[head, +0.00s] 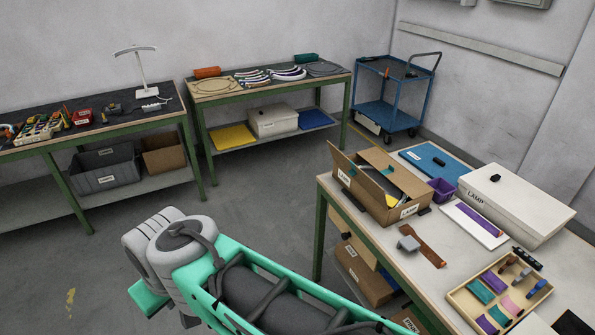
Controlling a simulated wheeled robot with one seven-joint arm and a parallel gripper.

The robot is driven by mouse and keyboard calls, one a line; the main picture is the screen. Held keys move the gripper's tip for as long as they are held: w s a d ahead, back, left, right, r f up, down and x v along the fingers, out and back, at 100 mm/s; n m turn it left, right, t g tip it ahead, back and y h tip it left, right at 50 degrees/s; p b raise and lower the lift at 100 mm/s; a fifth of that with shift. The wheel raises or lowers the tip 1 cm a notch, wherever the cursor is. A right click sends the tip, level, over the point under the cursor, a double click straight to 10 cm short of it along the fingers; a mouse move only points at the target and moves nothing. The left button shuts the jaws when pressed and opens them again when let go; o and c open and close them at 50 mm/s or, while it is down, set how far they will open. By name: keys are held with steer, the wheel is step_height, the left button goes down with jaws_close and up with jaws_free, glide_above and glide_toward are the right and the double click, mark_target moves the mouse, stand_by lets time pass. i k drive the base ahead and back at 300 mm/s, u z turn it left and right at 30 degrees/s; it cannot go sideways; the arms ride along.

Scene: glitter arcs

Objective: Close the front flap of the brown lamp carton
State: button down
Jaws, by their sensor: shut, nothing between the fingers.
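The brown lamp carton (385,212) stands on the near right table (460,262), close to its left edge. Its top is partly open. Another brown flap (396,176) shows at the far side. Something grey and yellow shows inside the opening, but most of the inside is hidden. My arm crosses the bottom of the view, left of and nearer than the table. My gripper is not in view.
Close around the carton lie a blue panel (436,160), a purple bin (441,189), a grey block (408,243) and a brown strip (431,252). A white box (518,203) and a wooden tray (466,300) stand further right. The floor left of the table is open.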

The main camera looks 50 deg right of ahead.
mark_target(373, 188)
steer(key=z, duration=0.05)
steer(key=i, duration=0.95)
steer(key=z, duration=0.7)
steer(key=i, duration=0.65)
steer(key=z, duration=0.45)
